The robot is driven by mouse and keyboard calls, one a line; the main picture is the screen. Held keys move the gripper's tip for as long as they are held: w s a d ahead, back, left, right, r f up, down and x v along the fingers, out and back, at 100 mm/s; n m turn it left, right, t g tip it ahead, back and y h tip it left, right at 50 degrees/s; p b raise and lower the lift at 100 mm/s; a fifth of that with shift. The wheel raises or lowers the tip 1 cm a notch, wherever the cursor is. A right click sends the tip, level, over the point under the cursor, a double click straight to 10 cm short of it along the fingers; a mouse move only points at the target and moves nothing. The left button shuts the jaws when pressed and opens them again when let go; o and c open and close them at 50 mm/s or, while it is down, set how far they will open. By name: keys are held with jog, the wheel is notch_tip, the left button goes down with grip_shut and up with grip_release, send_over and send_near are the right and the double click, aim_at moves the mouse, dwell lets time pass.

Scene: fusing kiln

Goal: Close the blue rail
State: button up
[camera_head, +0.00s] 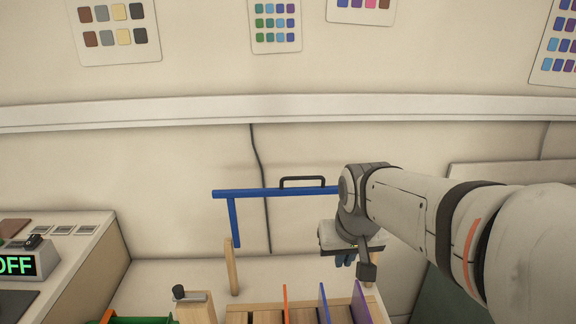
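The blue rail (265,192) runs nearly level in front of the back wall, above a wooden rack (265,316). A black handle (302,180) stands on its top. A blue leg hangs from its left end, down beside the top of a wooden post (233,268). The rail's right end is hidden behind my arm. My gripper (346,260) points down, below the rail's right part and to the right of the handle. Its fingers are small and dark, and I cannot tell whether they are open or shut or touch anything.
Orange, blue and purple upright panels (325,303) stand in the rack. A wooden block with a dark knob (179,292) and a green item (143,320) are to the left. A box reading OFF (18,265) sits on the left counter. A dark cable runs down the wall behind the rail.

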jog(key=shift+t, duration=0.9)
jog(key=w+r+p, duration=0.1)
jog(key=w+r, duration=0.2)
jog(key=w, duration=0.2)
jog(key=w+a+r+p, duration=0.1)
jog(key=w+r, duration=0.1)
jog(key=w, duration=0.4)
jog(key=w+r+p, duration=0.1)
jog(key=w+r, duration=0.2)
jog(key=w, duration=0.2)
jog(key=shift+w+a+r, duration=0.3)
jog(key=shift+w, duration=0.1)
grip_shut()
jog(key=w+a+r+t+p, duration=0.2)
jog(key=w+r, duration=0.2)
jog(key=w, duration=0.8)
jog(key=w+f+p, duration=0.1)
jog(key=f, duration=0.2)
jog(key=f+p, duration=0.1)
jog(key=f, duration=0.2)
jog(key=w+f+p, duration=0.1)
jog(key=f, duration=0.2)
jog(key=shift+w+d, duration=0.1)
jog(key=shift+w, duration=0.2)
jog(key=shift+s+f, duration=0.25)
